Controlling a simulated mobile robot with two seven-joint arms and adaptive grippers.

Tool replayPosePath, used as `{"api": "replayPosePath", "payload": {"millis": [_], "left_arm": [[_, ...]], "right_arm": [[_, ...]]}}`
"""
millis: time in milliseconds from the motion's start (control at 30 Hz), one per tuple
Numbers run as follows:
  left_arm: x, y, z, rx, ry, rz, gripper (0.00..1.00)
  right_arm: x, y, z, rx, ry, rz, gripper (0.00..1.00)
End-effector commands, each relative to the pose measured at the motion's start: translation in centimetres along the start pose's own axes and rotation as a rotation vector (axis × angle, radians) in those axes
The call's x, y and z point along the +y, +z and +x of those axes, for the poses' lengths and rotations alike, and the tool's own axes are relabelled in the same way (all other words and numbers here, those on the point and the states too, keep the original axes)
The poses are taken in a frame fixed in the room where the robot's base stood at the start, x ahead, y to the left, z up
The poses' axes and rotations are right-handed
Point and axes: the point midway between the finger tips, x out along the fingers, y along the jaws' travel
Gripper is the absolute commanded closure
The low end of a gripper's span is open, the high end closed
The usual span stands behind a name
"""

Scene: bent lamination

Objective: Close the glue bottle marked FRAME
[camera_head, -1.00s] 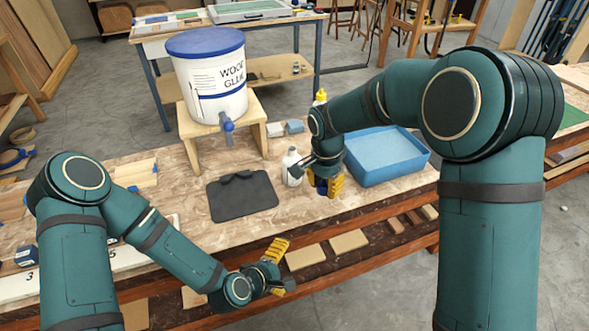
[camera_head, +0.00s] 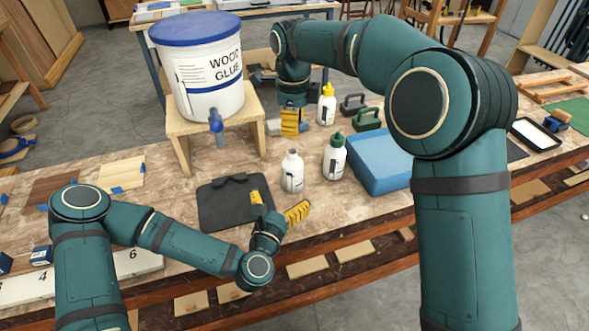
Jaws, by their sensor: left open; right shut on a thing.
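An uncapped white bottle (camera_head: 292,174) stands upright on the bench, its neck bare. A white bottle with a green cap (camera_head: 334,158) stands to its right, and one with a yellow cap (camera_head: 327,104) stands behind. Their labels are too small to read, so I cannot tell which is marked FRAME. My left gripper (camera_head: 277,204) is open, its yellow fingers spread just in front of the uncapped bottle, with nothing between them. My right gripper (camera_head: 290,123) is shut, pointing down above the bench behind the uncapped bottle. The small thing in it is hidden by the fingers.
A dark mat (camera_head: 222,212) lies left of the uncapped bottle. A blue tray (camera_head: 378,165) stands right of the bottles. A wood glue bucket (camera_head: 209,80) with a tap sits on a wooden stand behind the mat. Green (camera_head: 367,119) and dark handled blocks (camera_head: 353,104) lie behind the tray.

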Motion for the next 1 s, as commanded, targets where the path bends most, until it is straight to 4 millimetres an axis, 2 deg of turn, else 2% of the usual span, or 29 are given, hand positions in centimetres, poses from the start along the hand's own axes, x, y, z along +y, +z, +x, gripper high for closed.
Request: {"api": "replayPosePath", "payload": {"millis": [333,467,1000], "left_arm": [[0.0,0.0,0.1,0.0,-0.001,0.001,0.0],[0.0,0.0,0.9,-0.002,0.0,0.003,0.0],[-0.1,0.0,9.6,-0.001,-0.001,0.002,0.0]], "right_arm": [[0.0,-0.1,0.1,0.001,0.0,0.0,0.72],[0.0,-0.1,0.1,0.001,0.0,0.0,0.72],[0.0,-0.1,0.1,0.001,0.0,0.0,0.72]]}}
